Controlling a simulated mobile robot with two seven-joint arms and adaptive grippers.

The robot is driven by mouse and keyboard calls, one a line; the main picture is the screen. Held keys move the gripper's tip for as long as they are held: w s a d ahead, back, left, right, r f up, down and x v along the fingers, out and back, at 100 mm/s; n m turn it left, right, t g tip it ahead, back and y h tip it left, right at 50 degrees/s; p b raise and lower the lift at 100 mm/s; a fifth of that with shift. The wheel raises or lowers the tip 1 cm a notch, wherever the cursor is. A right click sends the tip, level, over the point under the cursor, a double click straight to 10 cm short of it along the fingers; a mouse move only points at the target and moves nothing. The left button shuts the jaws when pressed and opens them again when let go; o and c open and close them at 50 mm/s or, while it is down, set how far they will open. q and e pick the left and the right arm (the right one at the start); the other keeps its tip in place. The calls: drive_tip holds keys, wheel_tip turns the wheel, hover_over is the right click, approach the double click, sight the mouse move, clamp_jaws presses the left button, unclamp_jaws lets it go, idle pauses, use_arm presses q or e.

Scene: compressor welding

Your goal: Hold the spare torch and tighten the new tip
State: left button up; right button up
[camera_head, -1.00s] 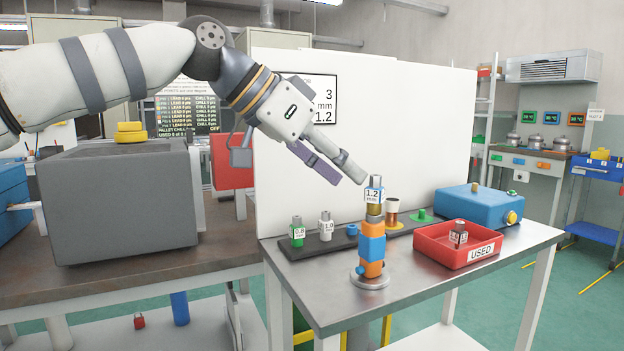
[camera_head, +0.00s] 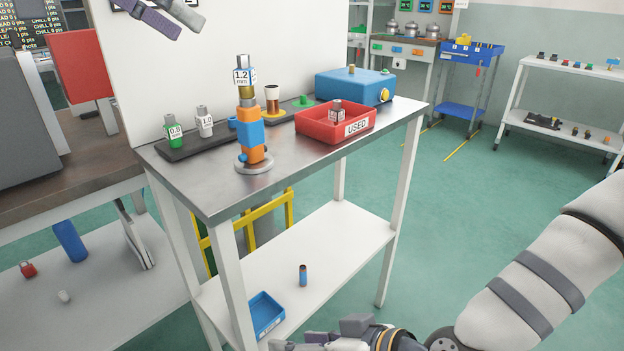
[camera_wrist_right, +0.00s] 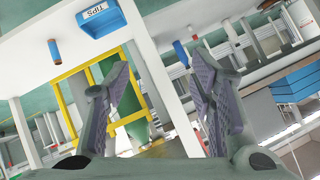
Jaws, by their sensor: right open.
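The spare torch (camera_head: 251,138), orange and blue, stands upright on a round base on the metal table. The new tip (camera_head: 244,76), labelled 1.2 mm, sits on its top. My left gripper (camera_head: 187,28) is at the top edge, up and left of the tip, apart from it, with its fingers apart and empty. My right gripper (camera_head: 305,342) is low at the bottom edge, well below the tabletop and partly cut off. In the right wrist view it (camera_wrist_right: 152,82) is open with nothing between its fingers.
A dark rack with 0.8 (camera_head: 173,131) and 1.0 (camera_head: 204,121) tips lies left of the torch. A red USED tray (camera_head: 310,124) with a tip in it and a blue box (camera_head: 345,88) stand right. The lower shelf holds a blue bin (camera_head: 267,318) and a small cylinder (camera_head: 303,275).

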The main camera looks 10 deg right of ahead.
drive_tip(key=w+r+n+t+y, duration=0.15)
drive_tip(key=w+r+t, duration=0.25)
drive_tip(key=w+r, duration=0.55)
drive_tip(key=n+t, duration=0.2)
drive_tip(key=t, duration=0.1)
approach(257, 134)
drive_tip(key=shift+y, duration=0.35)
drive_tip(key=x, duration=1)
drive_tip(key=shift+w+d+f, duration=0.1)
drive_tip(key=shift+w+f, duration=0.05)
drive_tip(key=shift+w, duration=0.05)
drive_tip(key=shift+c, duration=0.6)
